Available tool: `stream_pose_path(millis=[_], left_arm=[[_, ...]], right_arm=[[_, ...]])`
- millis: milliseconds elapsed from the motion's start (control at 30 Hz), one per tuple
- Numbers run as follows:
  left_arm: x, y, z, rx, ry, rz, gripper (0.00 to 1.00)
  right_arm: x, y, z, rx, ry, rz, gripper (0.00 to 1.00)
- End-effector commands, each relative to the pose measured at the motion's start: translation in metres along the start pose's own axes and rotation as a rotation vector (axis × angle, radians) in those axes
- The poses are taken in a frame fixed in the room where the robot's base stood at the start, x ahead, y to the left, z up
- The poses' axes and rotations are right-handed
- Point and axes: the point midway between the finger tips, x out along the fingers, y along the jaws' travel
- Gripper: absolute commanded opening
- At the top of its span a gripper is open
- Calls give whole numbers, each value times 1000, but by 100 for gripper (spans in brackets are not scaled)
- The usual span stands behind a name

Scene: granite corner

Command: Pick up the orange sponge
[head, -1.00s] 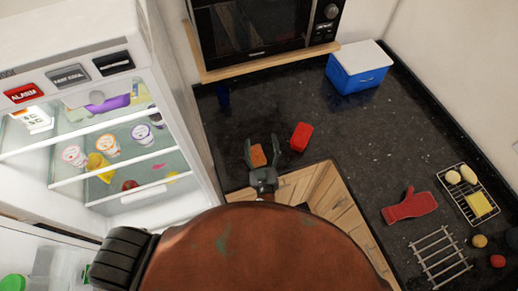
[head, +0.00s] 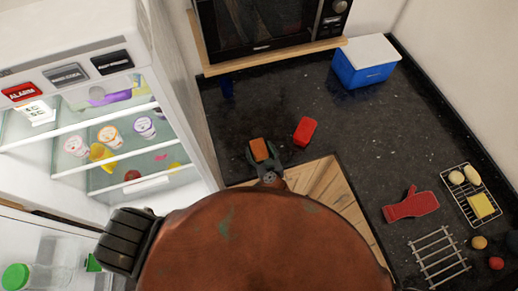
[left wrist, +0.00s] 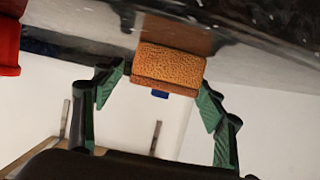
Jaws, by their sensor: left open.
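The orange sponge (head: 260,150) lies on the black granite counter, near the wooden corner section. My left gripper (head: 264,157) is open with its fingers to either side of the sponge in the head view. In the left wrist view the sponge (left wrist: 168,68) shows between the two green fingertips (left wrist: 160,92), with a gap on each side. Its far part rests against the dark counter surface. My right gripper does not show.
A red block (head: 305,130) stands just right of the sponge. A blue cooler (head: 364,66) and a microwave (head: 270,25) are behind. A red mitt (head: 411,205) and wire racks (head: 440,257) lie right. The open fridge (head: 120,150) is left. The counter's middle is clear.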

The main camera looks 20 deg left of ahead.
Motion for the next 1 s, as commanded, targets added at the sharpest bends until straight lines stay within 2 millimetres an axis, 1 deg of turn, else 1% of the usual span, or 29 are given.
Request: stream_pose_path(millis=[100,300,367,733,1000], left_arm=[[7,-1,0,0,-1,-1,65],[8,-1,1,-1,-1,-1,65],[8,-1,0,-1,-1,-1,62],[8,-1,0,-1,-1,-1,36],[7,-1,0,-2,-1,0,35]], right_arm=[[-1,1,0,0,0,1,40],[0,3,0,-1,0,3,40],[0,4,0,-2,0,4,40],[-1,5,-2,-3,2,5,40],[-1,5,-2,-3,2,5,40]])
